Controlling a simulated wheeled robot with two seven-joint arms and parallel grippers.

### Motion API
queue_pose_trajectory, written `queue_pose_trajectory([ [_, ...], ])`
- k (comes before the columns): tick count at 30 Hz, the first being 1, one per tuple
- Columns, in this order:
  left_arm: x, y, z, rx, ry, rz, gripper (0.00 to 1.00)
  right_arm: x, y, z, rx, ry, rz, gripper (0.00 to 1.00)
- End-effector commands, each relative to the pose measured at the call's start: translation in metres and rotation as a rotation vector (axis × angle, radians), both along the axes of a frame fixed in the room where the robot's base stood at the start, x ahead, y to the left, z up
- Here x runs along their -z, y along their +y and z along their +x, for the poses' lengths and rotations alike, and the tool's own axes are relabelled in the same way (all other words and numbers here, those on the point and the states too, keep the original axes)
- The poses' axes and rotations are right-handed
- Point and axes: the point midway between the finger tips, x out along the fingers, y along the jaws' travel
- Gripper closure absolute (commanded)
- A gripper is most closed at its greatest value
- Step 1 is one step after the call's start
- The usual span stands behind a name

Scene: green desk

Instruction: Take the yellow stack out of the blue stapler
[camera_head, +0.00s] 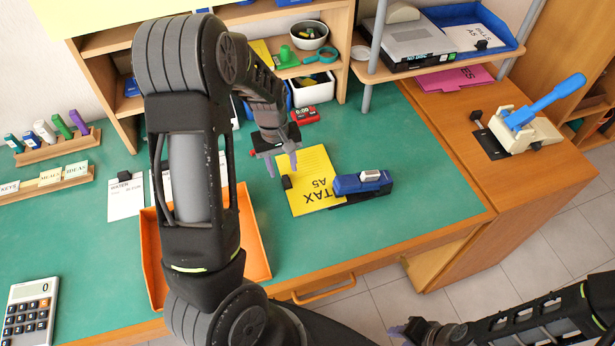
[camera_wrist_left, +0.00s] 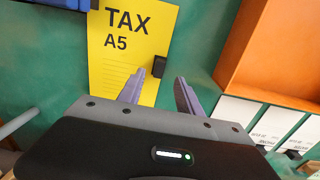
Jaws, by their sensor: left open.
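The yellow stack (camera_head: 318,165), marked TAX A5, lies on the green desk with a black clip (camera_head: 287,182) on its left edge. Its right edge meets the blue stapler (camera_head: 350,185); how deep it sits in the jaw is hidden. My left gripper (camera_head: 282,168) is open and empty above the stack's clip side. In the left wrist view the stack (camera_wrist_left: 120,62) and its clip (camera_wrist_left: 159,66) show beyond the parted fingers (camera_wrist_left: 158,84), and the stapler (camera_wrist_left: 62,3) is cut off at the top. My right gripper (camera_head: 402,330) is at the bottom right, away from the stack, its jaws unclear.
An orange tray (camera_head: 258,250) lies left of the stack, partly behind my left arm. White clipped papers (camera_head: 126,198) are further left. A red timer (camera_head: 305,115) and a white bin (camera_head: 314,90) stand behind. The desk right of the stapler is clear.

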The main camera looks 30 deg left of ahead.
Motion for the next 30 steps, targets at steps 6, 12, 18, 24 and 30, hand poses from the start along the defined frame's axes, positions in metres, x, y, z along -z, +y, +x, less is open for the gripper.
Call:
queue_pose_trajectory([
  [6, 0.0, 0.0, 0.0, 0.0, -0.001, -0.001, 0.58, 0.0, 0.0, 0.0, 0.0, 0.0, 0.0, 0.64],
  [12, 0.012, -0.001, 0.0, -0.001, 0.004, -0.001, 0.58, -0.005, 0.0, 0.0, 0.001, 0.001, -0.001, 0.64],
  [18, 0.041, -0.004, 0.002, 0.0, 0.003, 0.0, 0.58, -0.01, 0.0, -0.001, 0.001, 0.004, -0.002, 0.64],
  [24, 0.052, -0.004, 0.003, 0.0, 0.0, 0.0, 0.58, -0.011, -0.001, -0.002, 0.001, 0.005, -0.003, 0.64],
  [30, 0.052, -0.004, 0.003, 0.0, -0.001, 0.001, 0.58, -0.01, -0.001, -0.002, 0.001, 0.005, -0.003, 0.64],
])
